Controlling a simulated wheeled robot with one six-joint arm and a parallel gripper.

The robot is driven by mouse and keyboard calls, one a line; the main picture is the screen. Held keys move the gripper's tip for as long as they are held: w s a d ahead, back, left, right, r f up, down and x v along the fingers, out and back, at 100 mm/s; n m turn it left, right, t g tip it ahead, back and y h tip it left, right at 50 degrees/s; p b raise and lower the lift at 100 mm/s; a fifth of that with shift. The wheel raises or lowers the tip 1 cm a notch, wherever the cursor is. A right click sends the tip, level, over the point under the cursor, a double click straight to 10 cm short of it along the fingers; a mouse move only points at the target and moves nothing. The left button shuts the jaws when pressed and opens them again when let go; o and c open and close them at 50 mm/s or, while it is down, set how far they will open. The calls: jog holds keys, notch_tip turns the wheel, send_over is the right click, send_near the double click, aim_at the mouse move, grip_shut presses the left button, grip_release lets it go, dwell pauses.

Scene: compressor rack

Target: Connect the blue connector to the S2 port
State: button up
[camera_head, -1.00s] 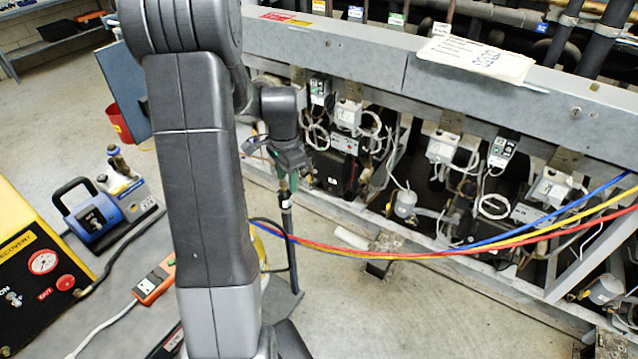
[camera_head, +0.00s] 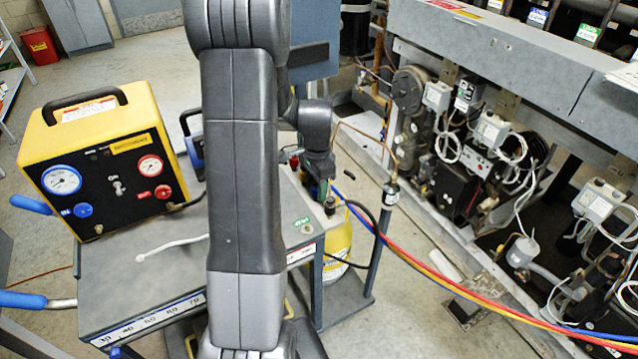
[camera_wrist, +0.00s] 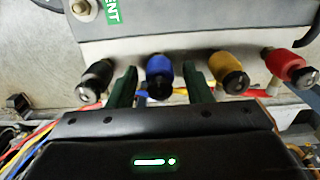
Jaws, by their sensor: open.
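In the wrist view the blue connector (camera_wrist: 160,75) sits on the edge of a grey panel, with its dark tip toward me. My gripper (camera_wrist: 161,90) is open, with one green finger on each side of the blue connector and visible gaps between. The black connector (camera_wrist: 97,77), yellow connector (camera_wrist: 228,72) and red connector (camera_wrist: 291,68) sit in the same row. In the head view my gripper (camera_head: 322,182) is at the cart's right edge; the connectors there are mostly hidden by it. I cannot make out a port marked S2.
The grey cart (camera_head: 150,270) carries a yellow recovery machine (camera_head: 105,165). Blue, yellow and red hoses (camera_head: 430,262) run from the cart to the compressor rack (camera_head: 500,45) at right. A yellow cylinder (camera_head: 338,240) stands by the cart. Some floor between cart and rack is clear.

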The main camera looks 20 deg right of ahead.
jog(key=c, duration=0.9)
jog(key=shift+o, duration=0.2)
jog(key=shift+r, duration=0.2)
jog(key=shift+r+p, duration=1.1)
jog(key=shift+r, duration=0.3)
jog(key=shift+r, duration=0.1)
